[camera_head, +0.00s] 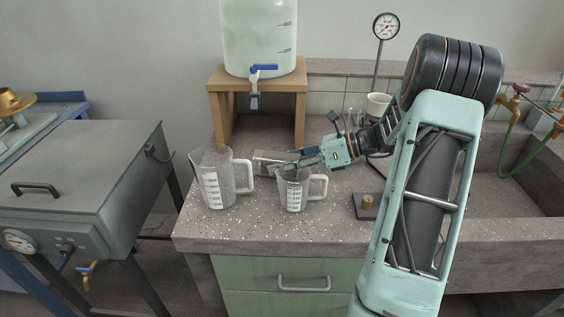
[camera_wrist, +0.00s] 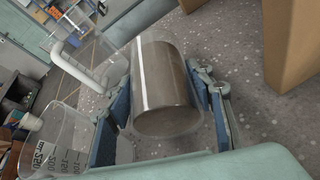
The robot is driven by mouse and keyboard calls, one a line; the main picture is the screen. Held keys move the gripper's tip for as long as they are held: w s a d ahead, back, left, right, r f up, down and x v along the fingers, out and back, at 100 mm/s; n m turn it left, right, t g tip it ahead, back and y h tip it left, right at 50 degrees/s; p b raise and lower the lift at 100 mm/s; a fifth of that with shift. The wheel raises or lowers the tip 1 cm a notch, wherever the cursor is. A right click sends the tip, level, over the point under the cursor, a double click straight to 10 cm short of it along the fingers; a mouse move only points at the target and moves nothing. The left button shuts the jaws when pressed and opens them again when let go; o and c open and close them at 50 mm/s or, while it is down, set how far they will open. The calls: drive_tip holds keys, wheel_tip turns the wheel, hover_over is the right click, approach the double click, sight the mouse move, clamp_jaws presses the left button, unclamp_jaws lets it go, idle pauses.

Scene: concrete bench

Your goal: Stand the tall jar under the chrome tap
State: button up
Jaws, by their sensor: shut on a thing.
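My gripper (camera_head: 284,168) is shut on a see-through, greyish-brown cylindrical jar (camera_head: 268,157). In the head view the jar lies roughly sideways, its long side nearly level, just above or on the bench; I cannot tell whether it touches. In the wrist view the jar (camera_wrist: 165,88) sits between the two fingers of my gripper (camera_wrist: 168,105). The chrome tap (camera_head: 254,90) with a blue lever hangs at the front of a water tank (camera_head: 259,35), above and behind the jar. The jar is partly hidden by my fingers.
A large clear measuring jug (camera_head: 218,180) stands left of the jar, and a smaller one (camera_head: 294,192) stands just in front of my gripper. A wooden stand (camera_head: 217,105) holds up the tank, its legs close behind. Bench under the tap looks clear.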

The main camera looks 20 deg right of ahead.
drive_tip(key=o, duration=1.4)
drive_tip(key=shift+f, duration=0.1)
drive_tip(key=shift+f+b, duration=0.15)
drive_tip(key=shift+b, duration=0.35)
